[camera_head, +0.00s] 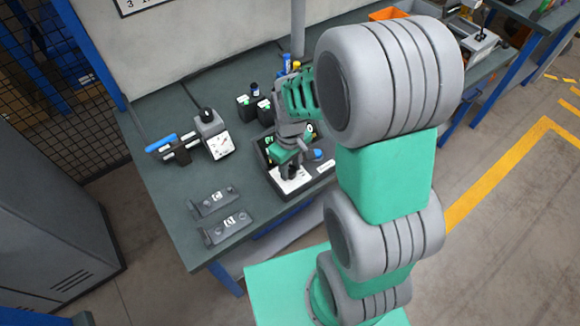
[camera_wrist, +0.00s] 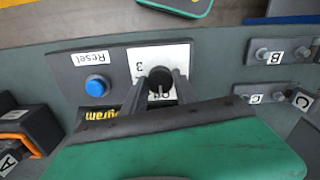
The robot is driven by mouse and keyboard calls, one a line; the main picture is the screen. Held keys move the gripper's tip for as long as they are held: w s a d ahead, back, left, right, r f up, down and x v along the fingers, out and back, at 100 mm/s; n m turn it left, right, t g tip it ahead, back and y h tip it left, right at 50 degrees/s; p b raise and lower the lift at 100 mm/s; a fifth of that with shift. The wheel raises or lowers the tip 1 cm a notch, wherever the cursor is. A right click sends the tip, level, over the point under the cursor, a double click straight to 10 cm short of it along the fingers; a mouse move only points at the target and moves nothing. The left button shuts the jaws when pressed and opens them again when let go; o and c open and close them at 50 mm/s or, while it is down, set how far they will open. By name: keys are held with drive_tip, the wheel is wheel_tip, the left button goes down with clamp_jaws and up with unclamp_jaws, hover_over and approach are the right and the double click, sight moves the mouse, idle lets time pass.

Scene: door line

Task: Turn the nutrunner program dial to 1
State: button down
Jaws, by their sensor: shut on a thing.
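The program dial (camera_wrist: 160,78) is a black round knob on a white numbered plate (camera_wrist: 137,60), seen in the wrist view. A "3" shows on the plate left of the knob; other marks are partly covered by my fingers. My gripper (camera_wrist: 162,90) is shut on the dial, one finger on each side of it. In the head view my gripper (camera_head: 290,168) reaches down over the dial box (camera_head: 292,190), hiding the knob. A blue button (camera_wrist: 96,86) with a "Reset" label sits beside the plate. The number the dial points at cannot be told.
Two dark fixtures (camera_head: 213,202) lie on the grey bench (camera_head: 165,190) left of the box. A nutrunner-like tool with a blue end (camera_head: 160,144) and a gauge box (camera_head: 215,140) stand farther back. Black battery-like blocks (camera_head: 250,104) stand behind my gripper.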

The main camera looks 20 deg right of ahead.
sight(290, 170)
drive_tip(key=shift+m, duration=0.4)
drive_tip(key=m, duration=0.3)
drive_tip(key=shift+m, duration=2)
drive_tip(key=shift+b, duration=0.3)
drive_tip(key=c, duration=1)
unclamp_jaws()
drive_tip(key=shift+o, duration=0.2)
wheel_tip(290, 170, up, 8)
drive_tip(key=shift+f+b, duration=0.1)
drive_tip(key=shift+b, duration=0.25)
